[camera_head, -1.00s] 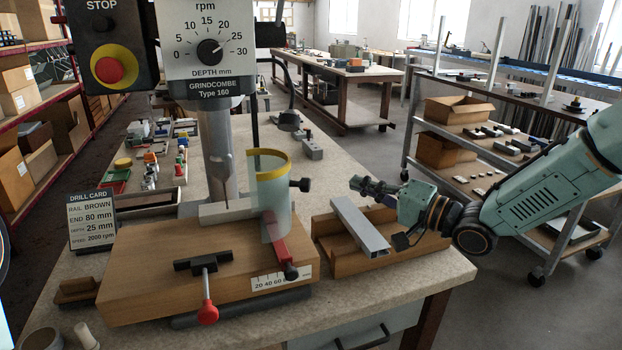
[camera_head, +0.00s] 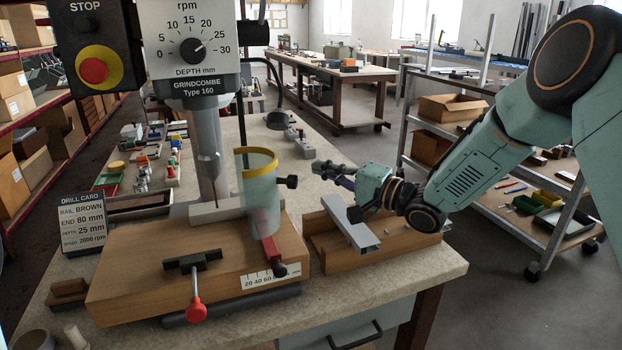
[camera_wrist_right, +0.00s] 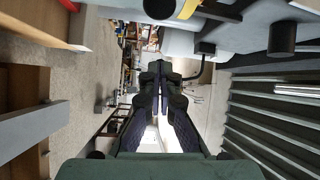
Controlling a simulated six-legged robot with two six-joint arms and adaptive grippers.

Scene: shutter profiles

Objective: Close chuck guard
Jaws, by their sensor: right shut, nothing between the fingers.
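The drill chuck (camera_head: 208,160) hangs left of the guard. My left gripper is not in view.
A wooden tray (camera_head: 390,258) with a metal profile (camera_head: 350,224) lies below my right gripper. A red-handled clamp (camera_head: 196,305) and a red stop (camera_head: 272,252) sit on the drill table. A drill card (camera_head: 83,222) stands at left. Shelving (camera_head: 480,165) is at right.

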